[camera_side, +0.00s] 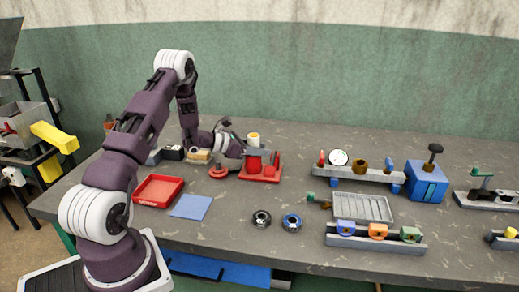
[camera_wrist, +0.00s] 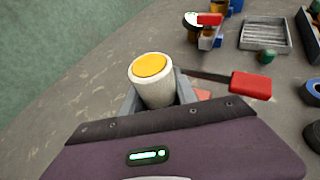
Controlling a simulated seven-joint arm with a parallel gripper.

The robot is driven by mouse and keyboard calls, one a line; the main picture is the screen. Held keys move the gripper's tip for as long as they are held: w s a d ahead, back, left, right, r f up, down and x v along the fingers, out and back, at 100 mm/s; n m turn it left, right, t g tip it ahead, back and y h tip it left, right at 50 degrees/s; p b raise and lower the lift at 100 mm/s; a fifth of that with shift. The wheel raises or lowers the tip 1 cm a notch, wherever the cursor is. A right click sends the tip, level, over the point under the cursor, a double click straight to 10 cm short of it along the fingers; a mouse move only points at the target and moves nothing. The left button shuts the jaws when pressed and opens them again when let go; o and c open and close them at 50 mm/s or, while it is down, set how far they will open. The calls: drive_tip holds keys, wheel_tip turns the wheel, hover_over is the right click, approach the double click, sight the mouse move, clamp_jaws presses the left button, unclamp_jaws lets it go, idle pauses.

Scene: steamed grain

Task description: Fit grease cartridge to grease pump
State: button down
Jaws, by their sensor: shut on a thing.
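The grease cartridge is a white cylinder with a yellow top (camera_wrist: 151,66). My gripper (camera_wrist: 157,98) is shut on it, with grey fingers on both sides in the wrist view. In the side view the cartridge (camera_side: 253,140) stands roughly upright at the red grease pump (camera_side: 262,177), directly over its red upright body. I cannot tell whether its lower end is inside the pump or just above it. In the wrist view a dark lever with a red grip (camera_wrist: 250,85) extends right beside the cartridge. My gripper and the cartridge hide most of the pump there.
A red tray (camera_side: 140,198) and blue mat (camera_side: 191,207) lie front left. A black ring (camera_side: 262,218) and blue ring (camera_side: 291,222) lie in front. A grey slotted tray (camera_side: 362,208), a rail with coloured blocks (camera_side: 375,243) and a blue box (camera_side: 426,184) occupy the right.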

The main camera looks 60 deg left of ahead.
drive_tip(key=shift+r, duration=0.25)
idle(1.2)
drive_tip(key=c, duration=0.9)
unclamp_jaws()
drive_tip(key=shift+o, duration=0.2)
drive_tip(key=v, duration=0.7)
